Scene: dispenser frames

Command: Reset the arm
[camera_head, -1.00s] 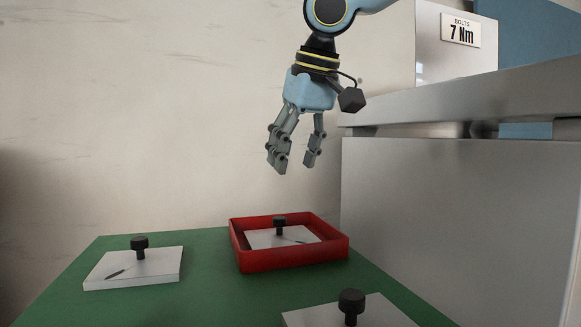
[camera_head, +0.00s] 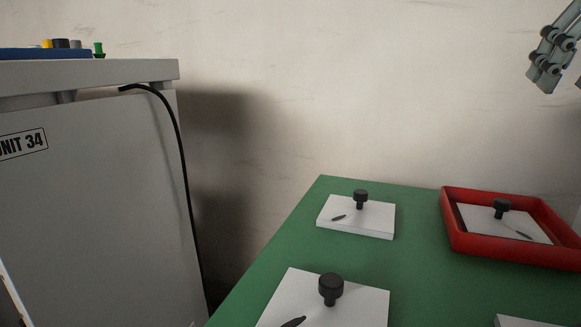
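My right gripper (camera_head: 560,84) is at the upper right edge and partly cut off by the frame. Its grey fingers point down, with nothing seen between them, high above and behind the red tray (camera_head: 447,222). My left gripper is out of view. A white plate with a black knob (camera_head: 502,207) lies inside the tray. Another white plate with a black knob (camera_head: 360,198) lies left of the tray, and a third (camera_head: 330,288) lies nearer the front.
The plates and tray are on a green table (camera_head: 420,280). A grey cabinet (camera_head: 90,190) marked UNIT 34 stands at the left, with a black cable (camera_head: 180,150) down its side. A blue tray (camera_head: 30,54) with small coloured items is on top. Part of another white plate (camera_head: 525,321) shows lower right.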

